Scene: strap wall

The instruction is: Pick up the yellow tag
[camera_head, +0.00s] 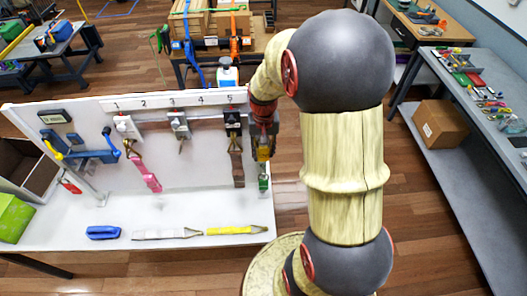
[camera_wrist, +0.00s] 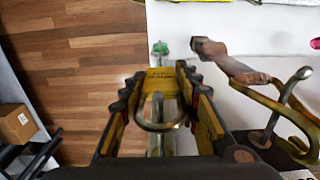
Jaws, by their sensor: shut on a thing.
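In the wrist view the yellow tag (camera_wrist: 158,82), with dark print, sits between the fingertips. My gripper (camera_wrist: 155,88) is shut on it. A bent metal hook (camera_wrist: 158,118) shows between the fingers, nearer the camera. A small green piece (camera_wrist: 160,47) lies beyond the tag. In the head view my gripper (camera_head: 262,143) is just right of the white board, beside the place marked 5. Yellow shows at its tip, with a green and white piece (camera_head: 263,182) below. The exact contact is too small to tell there.
A brown strap (camera_head: 237,165) hangs at place 5, close left of my gripper. A pink strap (camera_head: 145,172) hangs further left. A blue roll (camera_head: 103,232), a grey strap (camera_head: 165,234) and a yellow strap (camera_head: 236,230) lie on the white tabletop. Bare floor lies right of the table.

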